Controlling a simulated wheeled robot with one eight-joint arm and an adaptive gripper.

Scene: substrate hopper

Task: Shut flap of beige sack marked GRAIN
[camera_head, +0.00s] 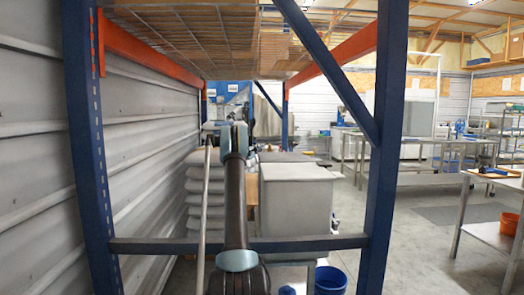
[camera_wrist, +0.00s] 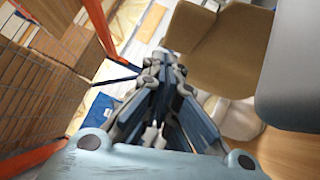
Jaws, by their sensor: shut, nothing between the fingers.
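No GRAIN lettering and no flap can be made out in either view. A stack of pale sacks (camera_head: 204,187) stands left of centre in the head view, partly hidden by my arm. In the wrist view a tan-brown block-like thing (camera_wrist: 228,50) lies up and right of my fingers; I cannot tell whether it is the sack. My gripper (camera_wrist: 165,72) is shut and empty, with its fingers apart from the tan thing in the picture. My arm hides most of the gripper in the head view.
A blue rack post (camera_head: 380,150) and crossbar (camera_head: 310,243) frame the view. A grey bin (camera_head: 297,200) stands right of the stack. A blue bucket (camera_head: 330,279) is on the floor. A ribbed wall (camera_head: 150,150) closes the left. Open floor lies right, before steel tables (camera_head: 430,150).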

